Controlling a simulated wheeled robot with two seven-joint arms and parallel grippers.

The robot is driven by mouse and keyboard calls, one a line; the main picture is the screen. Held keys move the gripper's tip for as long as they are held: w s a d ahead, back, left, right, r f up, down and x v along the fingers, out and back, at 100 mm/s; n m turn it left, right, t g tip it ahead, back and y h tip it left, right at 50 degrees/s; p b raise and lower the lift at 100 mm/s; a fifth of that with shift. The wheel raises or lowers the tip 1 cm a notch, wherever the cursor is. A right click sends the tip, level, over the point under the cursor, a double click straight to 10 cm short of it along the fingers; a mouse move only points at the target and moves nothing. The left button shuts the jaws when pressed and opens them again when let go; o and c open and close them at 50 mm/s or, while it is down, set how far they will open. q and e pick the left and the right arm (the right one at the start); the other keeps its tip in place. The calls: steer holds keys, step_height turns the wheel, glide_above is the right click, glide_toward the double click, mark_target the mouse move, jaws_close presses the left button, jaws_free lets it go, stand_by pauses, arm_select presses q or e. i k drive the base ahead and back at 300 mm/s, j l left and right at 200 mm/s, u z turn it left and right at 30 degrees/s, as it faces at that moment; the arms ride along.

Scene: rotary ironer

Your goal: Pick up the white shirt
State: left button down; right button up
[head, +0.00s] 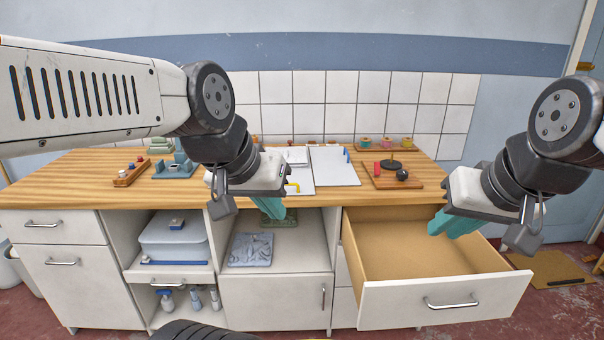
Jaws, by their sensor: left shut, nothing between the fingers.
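I cannot make out a white shirt for certain. A folded pale grey-blue patterned cloth (250,249) lies on the open middle shelf below the counter. My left gripper (270,208) hangs just in front of the counter's front edge, above and in front of that shelf. Its teal fingers are shut and empty. My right gripper (440,226) is over the right part of the open drawer (420,262), with its teal fingers pointing down and left. Its finger gap is not clear. The visible drawer floor looks bare.
A lidded plastic box (172,240) and bottles (197,298) fill the left shelves. The pulled-out drawer juts forward at right.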

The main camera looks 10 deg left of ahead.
mark_target(296, 156)
steer(key=u, duration=0.55)
steer(key=z, duration=0.35)
steer(key=i+j+z, duration=0.25)
steer(key=z, duration=0.15)
steer(key=i+j+z, duration=0.25)
steer(key=z, duration=0.15)
steer(key=i+j, duration=0.15)
steer(key=j, duration=0.2)
steer(key=i+j+z, duration=0.1)
steer(key=j, duration=0.3)
steer(key=i+j, duration=0.25)
steer(key=i+j+z, duration=0.1)
steer(key=j, duration=0.4)
steer(key=i, duration=0.05)
